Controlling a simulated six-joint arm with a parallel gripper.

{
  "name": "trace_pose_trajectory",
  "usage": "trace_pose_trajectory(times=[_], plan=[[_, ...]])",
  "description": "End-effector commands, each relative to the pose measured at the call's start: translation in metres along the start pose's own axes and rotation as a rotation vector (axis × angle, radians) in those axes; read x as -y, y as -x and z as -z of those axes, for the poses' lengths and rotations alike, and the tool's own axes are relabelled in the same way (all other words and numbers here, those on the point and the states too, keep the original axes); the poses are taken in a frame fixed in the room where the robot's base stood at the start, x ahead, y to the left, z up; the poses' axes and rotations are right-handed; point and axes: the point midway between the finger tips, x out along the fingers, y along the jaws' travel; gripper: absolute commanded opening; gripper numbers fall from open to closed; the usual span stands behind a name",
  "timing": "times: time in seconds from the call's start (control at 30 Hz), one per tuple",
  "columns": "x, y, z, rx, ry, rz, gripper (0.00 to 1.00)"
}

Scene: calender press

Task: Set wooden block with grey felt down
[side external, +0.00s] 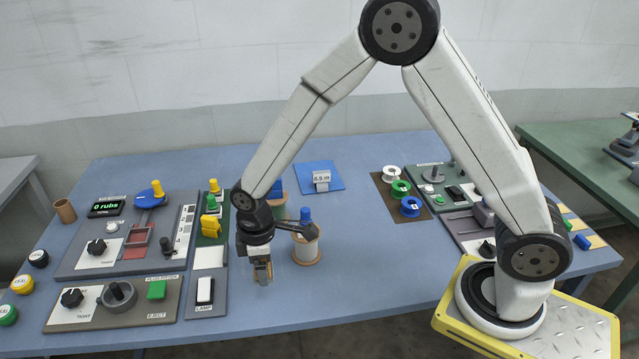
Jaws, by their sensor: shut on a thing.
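My gripper (262,262) points down over the front middle of the blue table (380,290), just right of the lamp switch panel. It is shut on a small wooden block (263,274), whose tan lower part shows below the fingers. The grey felt is too small to make out. The block is at or very near the table top; I cannot tell whether it touches.
A spool with a blue knob (306,243) stands close right of my gripper. The lamp panel (206,291) is close left, and the rub counter panel (128,240) lies beyond it. The front right table is clear.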

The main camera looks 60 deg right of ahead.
Motion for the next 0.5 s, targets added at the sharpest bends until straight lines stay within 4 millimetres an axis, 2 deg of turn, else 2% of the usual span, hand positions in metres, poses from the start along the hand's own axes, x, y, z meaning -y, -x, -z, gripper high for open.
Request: trace_pose_trajectory(times=[0.2,0.5], plan=[[-0.009,-0.019,0.013,0.0,0.0,0.0,0.2],[-0.011,-0.024,0.017,-0.001,0.0,-0.001,0.2]])
